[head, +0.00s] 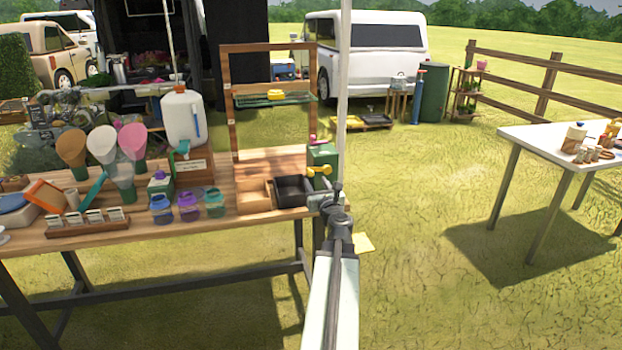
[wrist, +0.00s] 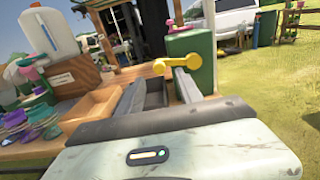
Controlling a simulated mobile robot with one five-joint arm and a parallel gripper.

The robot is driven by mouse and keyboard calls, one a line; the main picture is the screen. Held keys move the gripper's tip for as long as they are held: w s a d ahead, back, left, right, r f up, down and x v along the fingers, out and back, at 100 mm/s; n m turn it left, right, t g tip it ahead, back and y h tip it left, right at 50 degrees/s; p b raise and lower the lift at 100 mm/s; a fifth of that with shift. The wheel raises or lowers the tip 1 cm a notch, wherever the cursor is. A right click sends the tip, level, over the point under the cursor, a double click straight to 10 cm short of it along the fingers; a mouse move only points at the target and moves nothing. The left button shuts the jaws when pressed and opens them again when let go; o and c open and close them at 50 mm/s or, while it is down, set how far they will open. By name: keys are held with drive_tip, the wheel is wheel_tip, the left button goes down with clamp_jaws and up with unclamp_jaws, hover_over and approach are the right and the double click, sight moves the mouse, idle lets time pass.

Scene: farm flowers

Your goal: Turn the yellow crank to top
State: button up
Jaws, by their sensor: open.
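The yellow crank (head: 319,170) is on the front of a green box (head: 323,154) at the right end of the wooden table. In the wrist view the crank (wrist: 176,64) lies nearly level, its knob end to the left and its other end against the green box (wrist: 192,45). My gripper (wrist: 158,88) is open and empty. Its fingers point toward the crank, which shows just beyond the right fingertip, apart from it as far as I can tell. In the head view my gripper (head: 326,198) is small, and its fingers are hard to make out.
A black tray (head: 293,189) and a wooden tray (head: 254,195) sit left of the green box. A wooden frame (head: 231,135) stands behind them. Several jars, scoops and a white jug (head: 183,118) fill the table's left. Grass to the right is open up to a white table (head: 545,133).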

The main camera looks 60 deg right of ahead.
sight(311, 175)
drive_tip(key=x, duration=0.6)
drive_tip(key=shift+w, duration=0.1)
drive_tip(key=shift+c, duration=0.3)
clamp_jaws()
idle(0.9)
